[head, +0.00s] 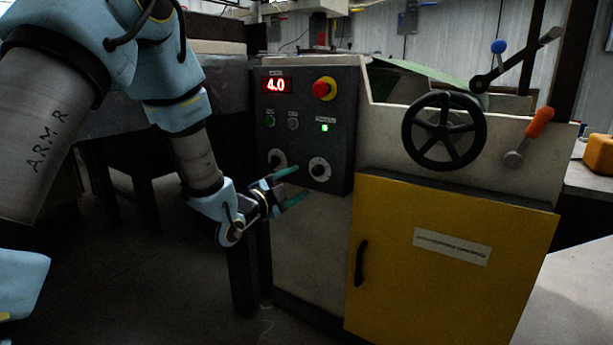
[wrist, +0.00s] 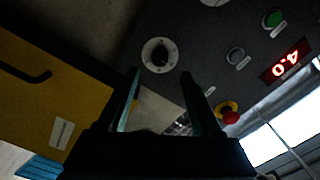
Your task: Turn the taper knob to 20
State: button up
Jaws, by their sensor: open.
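A dark control panel (head: 341,150) carries two dials with white rims and dark knobs. The right knob (head: 320,169) is fully visible; it also shows in the wrist view (wrist: 160,55). I cannot read which one is the taper knob, nor either setting. A red display (head: 276,85) reads 4.0. My gripper (head: 302,181) is open and empty, its fingertips apart from the right knob, which appears between and beyond them in the wrist view.
The panel also has a red emergency button (head: 324,88), a green button (head: 270,121), a grey button (head: 293,123) and a lit green lamp (head: 325,128). A black handwheel (head: 444,131), an orange-handled lever (head: 538,123) and a yellow door (head: 450,265) lie to the right.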

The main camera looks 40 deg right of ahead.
jog(key=v, duration=0.3)
jog(key=shift+a, duration=0.2)
dwell(0.3)
jog(key=w+a+f+n+t+y, duration=0.25)
jog(key=w+a+n+y, duration=0.4)
jog(key=a, duration=0.65)
jog(key=w+a+f+n+t+y, duration=0.1)
jog(key=w+a+f+n+y, duration=0.35)
jog(key=a, duration=0.75)
jog(key=s+a+n+g+y, duration=0.3)
jog(key=s+a+n, duration=0.3)
jog(key=a, duration=0.5)
jog(key=s+a+n+g+y, duration=0.3)
jog(key=a+n, duration=0.5)
jog(key=a, duration=0.4)
notch_tip(320, 180, up, 34)
jog(key=s+p, duration=0.2)
jog(key=p, duration=3.2)
jog(key=shift+a+n, duration=0.25)
jog(key=shift+n, duration=0.15)
